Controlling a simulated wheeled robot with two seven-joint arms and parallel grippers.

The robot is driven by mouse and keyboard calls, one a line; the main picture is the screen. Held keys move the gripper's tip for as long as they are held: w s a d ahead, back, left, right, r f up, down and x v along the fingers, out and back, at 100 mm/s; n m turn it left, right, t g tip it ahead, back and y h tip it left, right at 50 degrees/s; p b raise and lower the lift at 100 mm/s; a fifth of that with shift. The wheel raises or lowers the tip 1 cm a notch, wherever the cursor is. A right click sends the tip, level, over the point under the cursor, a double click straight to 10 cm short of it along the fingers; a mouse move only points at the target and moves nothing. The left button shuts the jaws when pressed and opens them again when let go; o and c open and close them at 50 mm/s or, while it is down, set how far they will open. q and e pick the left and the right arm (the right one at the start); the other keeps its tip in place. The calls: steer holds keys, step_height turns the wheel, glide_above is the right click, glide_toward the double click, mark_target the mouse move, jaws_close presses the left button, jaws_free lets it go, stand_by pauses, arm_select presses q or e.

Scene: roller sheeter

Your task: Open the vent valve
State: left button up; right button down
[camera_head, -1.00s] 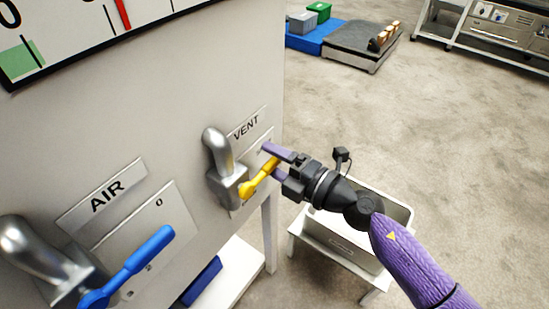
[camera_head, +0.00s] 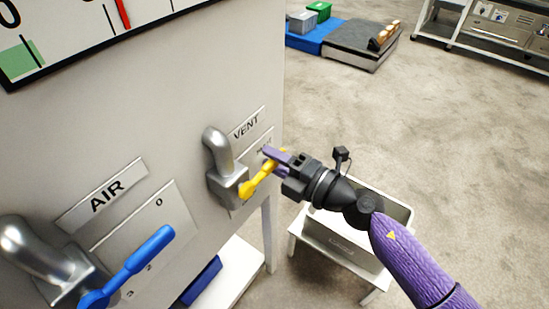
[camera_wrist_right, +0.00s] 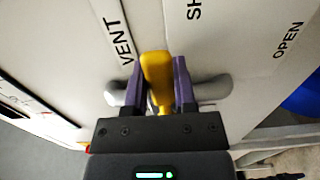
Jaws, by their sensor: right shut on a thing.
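The vent valve is a grey metal pipe (camera_head: 216,150) on the panel under the VENT label (camera_head: 247,122), with a yellow lever handle (camera_head: 257,180) that slants up to the right. My right gripper (camera_head: 270,162) is at the upper end of this handle, its purple fingers shut on it. In the right wrist view the yellow handle (camera_wrist_right: 157,75) sits between the two purple fingers (camera_wrist_right: 160,85), with the words OPEN and part of SH on the plate to the right. My left gripper is not in view.
The AIR valve with its blue handle (camera_head: 130,265) is at the lower left of the same panel. A gauge (camera_head: 70,30) is above. A white stand with a bin (camera_head: 340,245) is below my right arm. Open floor (camera_head: 470,150) lies to the right.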

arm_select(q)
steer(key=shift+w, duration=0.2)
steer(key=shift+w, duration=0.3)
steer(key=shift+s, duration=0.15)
